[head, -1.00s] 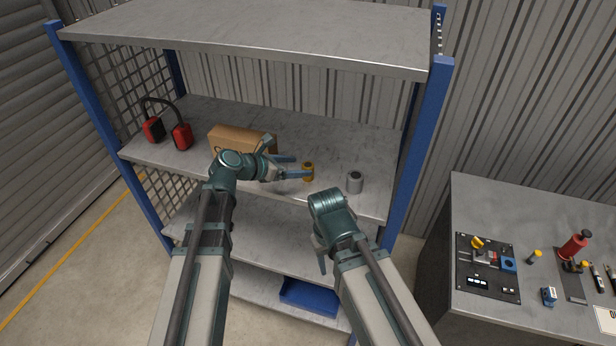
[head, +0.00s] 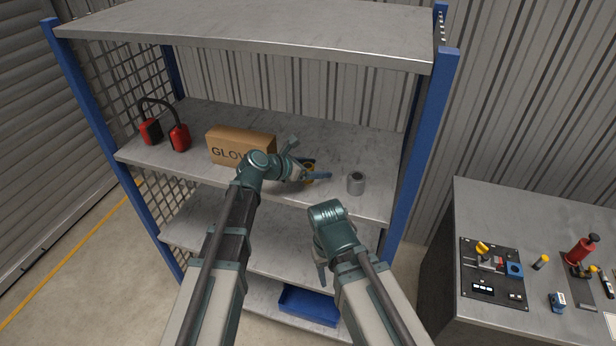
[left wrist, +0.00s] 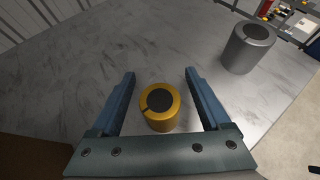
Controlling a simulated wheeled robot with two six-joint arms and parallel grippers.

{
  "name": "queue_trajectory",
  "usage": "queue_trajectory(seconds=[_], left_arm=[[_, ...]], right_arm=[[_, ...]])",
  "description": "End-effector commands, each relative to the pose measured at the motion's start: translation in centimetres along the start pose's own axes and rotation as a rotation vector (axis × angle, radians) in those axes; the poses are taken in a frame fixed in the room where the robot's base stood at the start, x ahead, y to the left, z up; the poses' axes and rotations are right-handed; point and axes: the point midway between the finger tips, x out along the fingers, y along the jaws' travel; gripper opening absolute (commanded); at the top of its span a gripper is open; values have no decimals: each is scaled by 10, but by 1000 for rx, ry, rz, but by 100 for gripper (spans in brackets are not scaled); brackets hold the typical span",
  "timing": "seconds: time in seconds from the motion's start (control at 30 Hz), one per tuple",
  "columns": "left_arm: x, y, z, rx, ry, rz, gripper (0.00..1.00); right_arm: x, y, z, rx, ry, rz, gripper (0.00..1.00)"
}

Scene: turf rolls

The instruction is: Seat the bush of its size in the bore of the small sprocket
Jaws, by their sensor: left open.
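A yellow bush (left wrist: 160,107) stands upright on the shelf board. In the left wrist view it sits between the two fingers of my left gripper (left wrist: 158,90), with a gap on each side. In the head view my left gripper (head: 316,170) partly hides the yellow bush (head: 309,175). The left gripper is open. A larger grey bush (head: 356,183) stands upright on the shelf to the right; it also shows at the upper right of the left wrist view (left wrist: 248,48). My right gripper (head: 321,272) hangs low in front of the shelf, mostly hidden behind its arm. I cannot make out a sprocket for certain.
A cardboard glove box (head: 228,148) and red ear defenders (head: 165,135) stand left on the shelf (head: 365,140). A blue bin (head: 310,305) lies below. At right, a workbench (head: 535,215) holds a black panel (head: 493,290) and a red tool (head: 582,250). A blue post (head: 420,150) bounds the shelf.

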Motion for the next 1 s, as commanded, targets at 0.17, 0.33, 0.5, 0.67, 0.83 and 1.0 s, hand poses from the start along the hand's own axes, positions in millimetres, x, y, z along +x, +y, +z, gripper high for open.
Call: queue_trajectory(seconds=[0.17, 0.33, 0.5, 0.67, 0.83, 1.0], left_arm=[[-1, 0, 0, 0, 0, 1, 73], [-1, 0, 0, 0, 0, 1, 42], [-1, 0, 0, 0, 0, 1, 12], [-1, 0, 0, 0, 0, 1, 0], [-2, 0, 0, 0, 0, 1, 0], [-2, 0, 2, 0, 0, 1, 0]], right_arm=[[-1, 0, 0, 0, 0, 0, 50], [-1, 0, 0, 0, 0, 0, 50], [-1, 0, 0, 0, 0, 0, 50], [-1, 0, 0, 0, 0, 0, 50], [-1, 0, 0, 0, 0, 0, 50], [-3, 0, 0, 0, 0, 0, 50]])
